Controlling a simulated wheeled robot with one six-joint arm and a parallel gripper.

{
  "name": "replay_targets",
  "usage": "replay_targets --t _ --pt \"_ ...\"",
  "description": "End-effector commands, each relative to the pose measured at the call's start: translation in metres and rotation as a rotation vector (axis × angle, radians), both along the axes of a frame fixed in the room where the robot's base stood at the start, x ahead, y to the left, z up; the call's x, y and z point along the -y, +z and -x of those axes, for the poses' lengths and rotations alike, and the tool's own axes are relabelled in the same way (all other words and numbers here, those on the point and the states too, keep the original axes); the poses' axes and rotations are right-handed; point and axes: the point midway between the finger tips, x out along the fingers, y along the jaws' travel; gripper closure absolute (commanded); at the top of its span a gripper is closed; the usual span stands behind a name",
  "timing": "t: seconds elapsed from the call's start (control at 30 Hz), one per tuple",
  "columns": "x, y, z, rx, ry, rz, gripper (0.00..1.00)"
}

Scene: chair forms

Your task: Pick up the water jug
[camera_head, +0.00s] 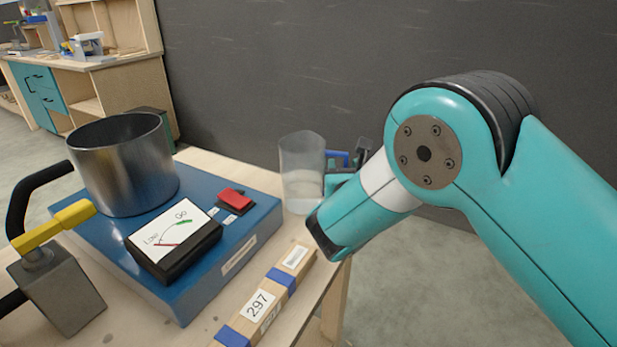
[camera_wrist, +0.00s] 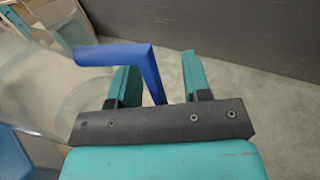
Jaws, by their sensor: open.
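The water jug (camera_head: 301,163) is a clear, see-through vessel standing upright at the right edge of the wooden table. Its blue handle (camera_head: 337,154) points right. My gripper (camera_head: 347,166) is beside the jug on its handle side, partly hidden by my arm. In the wrist view, the jug (camera_wrist: 40,75) fills the left side, and its blue handle (camera_wrist: 150,68) reaches between the two teal fingers of my gripper (camera_wrist: 160,78). The fingers are open, with gaps visible on both sides of the handle's downward part; the handle's lower end is hidden behind the gripper body.
A blue scale (camera_head: 215,245) with a metal pot (camera_head: 125,165) on it stands left of the jug. A wooden block labelled 297 (camera_head: 262,303) lies near the table's front right edge. A dark wall (camera_head: 270,70) is behind. Open floor lies right of the table.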

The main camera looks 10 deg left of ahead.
Motion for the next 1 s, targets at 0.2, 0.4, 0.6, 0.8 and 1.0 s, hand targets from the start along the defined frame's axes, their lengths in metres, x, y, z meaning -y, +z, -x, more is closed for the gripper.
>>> replay_targets --t 0.2,0.4,0.6,0.8,1.0 --pt "0.000 0.000 0.000 0.000 0.000 0.000 0.79" --pt "0.000 0.000 0.001 0.000 0.000 0.000 1.00" --pt "0.000 0.001 0.000 0.003 0.000 -0.003 1.00" --pt "0.000 0.003 0.000 0.003 0.000 -0.003 1.00" --pt "0.000 0.011 0.000 0.002 0.000 -0.004 1.00"
